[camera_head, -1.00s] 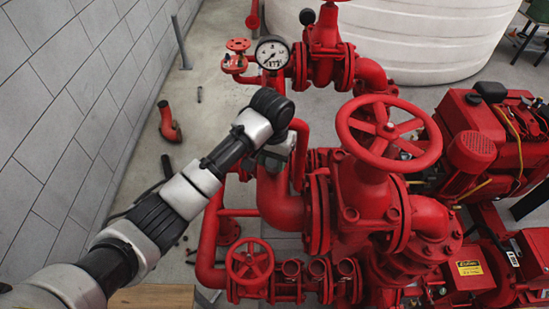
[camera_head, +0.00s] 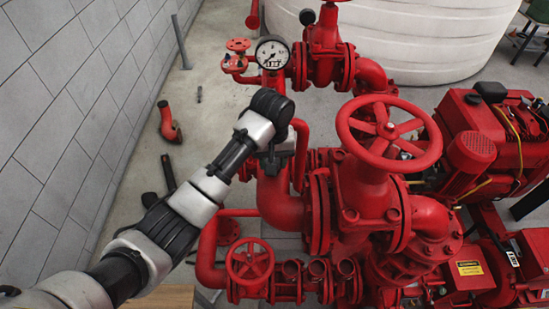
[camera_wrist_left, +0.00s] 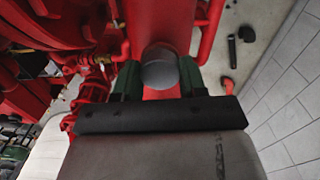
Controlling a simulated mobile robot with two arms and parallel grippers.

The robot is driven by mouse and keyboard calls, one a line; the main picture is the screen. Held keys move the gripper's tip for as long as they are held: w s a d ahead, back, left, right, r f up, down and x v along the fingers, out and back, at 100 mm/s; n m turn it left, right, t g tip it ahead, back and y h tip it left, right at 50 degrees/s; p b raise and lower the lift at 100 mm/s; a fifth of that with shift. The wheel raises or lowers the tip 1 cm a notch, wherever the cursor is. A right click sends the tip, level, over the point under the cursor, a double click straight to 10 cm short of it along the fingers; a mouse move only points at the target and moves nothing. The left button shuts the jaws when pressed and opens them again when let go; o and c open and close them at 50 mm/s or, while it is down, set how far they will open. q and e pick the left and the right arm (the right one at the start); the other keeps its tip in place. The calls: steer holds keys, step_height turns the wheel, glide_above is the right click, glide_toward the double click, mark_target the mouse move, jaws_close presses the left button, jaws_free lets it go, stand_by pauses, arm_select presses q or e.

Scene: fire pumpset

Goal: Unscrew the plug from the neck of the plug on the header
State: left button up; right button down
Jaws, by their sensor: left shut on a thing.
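The header is a thick red pipe (camera_head: 282,203) left of the big valve in the head view. It also shows behind the plug in the left wrist view (camera_wrist_left: 158,22). The plug (camera_wrist_left: 160,72) is a grey round piece against the red pipe, between my two dark green fingers. My left gripper (camera_head: 273,166) is over the top of the header and shut on the plug. In the head view the gripper and wrist hide the plug and its neck. I cannot tell how far the plug sits in the neck. My right gripper is not in view.
A large red handwheel (camera_head: 388,130) stands close to the right of my gripper. A pressure gauge (camera_head: 272,52) rises behind it. A smaller handwheel (camera_head: 250,262) is in front.

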arm_select(q)
steer(key=n, duration=0.4)
steer(key=n, duration=0.4)
steer(key=shift+n, duration=0.3)
steer(key=o, duration=0.9)
